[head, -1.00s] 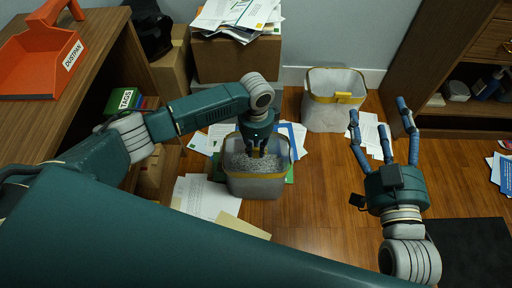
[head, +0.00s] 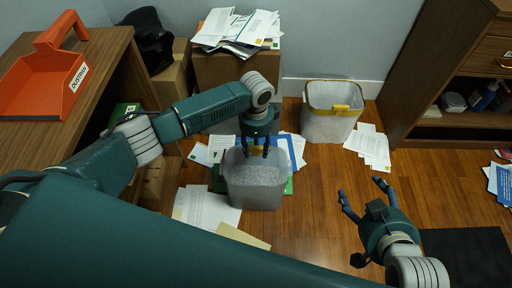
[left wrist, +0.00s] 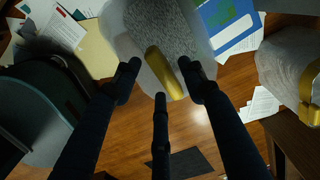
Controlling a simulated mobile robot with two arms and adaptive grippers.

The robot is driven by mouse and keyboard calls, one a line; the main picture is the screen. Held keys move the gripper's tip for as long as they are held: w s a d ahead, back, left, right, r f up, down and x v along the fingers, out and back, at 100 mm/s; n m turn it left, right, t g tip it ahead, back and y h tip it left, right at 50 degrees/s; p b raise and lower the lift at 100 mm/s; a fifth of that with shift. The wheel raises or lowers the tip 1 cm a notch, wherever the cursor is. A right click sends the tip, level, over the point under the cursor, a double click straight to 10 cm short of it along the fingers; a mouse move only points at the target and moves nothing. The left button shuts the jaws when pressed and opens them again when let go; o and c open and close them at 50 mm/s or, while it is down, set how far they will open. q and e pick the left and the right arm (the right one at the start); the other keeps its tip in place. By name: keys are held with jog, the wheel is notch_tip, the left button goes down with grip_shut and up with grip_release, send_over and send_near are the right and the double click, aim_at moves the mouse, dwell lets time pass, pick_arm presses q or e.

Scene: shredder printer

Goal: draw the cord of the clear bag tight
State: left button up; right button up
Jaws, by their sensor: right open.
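A clear bag (head: 254,190) full of grey paper shreds stands upright on the floor at the centre of the head view. Its open top with the shreds also shows in the left wrist view (left wrist: 168,28). A short yellow piece of the cord (left wrist: 164,73) shows at the bag's edge there, between the fingers. My left gripper (head: 257,152) is over the far rim with its fingers spread apart; contact with the cord is unclear. My right gripper (head: 362,200) is open and empty, low at the right, away from the bag.
A second bag with a yellow band (head: 333,122) stands behind, to the right. Papers (head: 208,206) lie around the clear bag. A desk with an orange dustpan (head: 45,80) is at left, a wooden cabinet (head: 425,60) at right. Floor between bag and right gripper is clear.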

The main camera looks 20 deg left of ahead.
aim_at(256, 149)
pick_arm(q)
notch_tip(256, 149, up, 12)
dwell(0.6)
dwell(0.4)
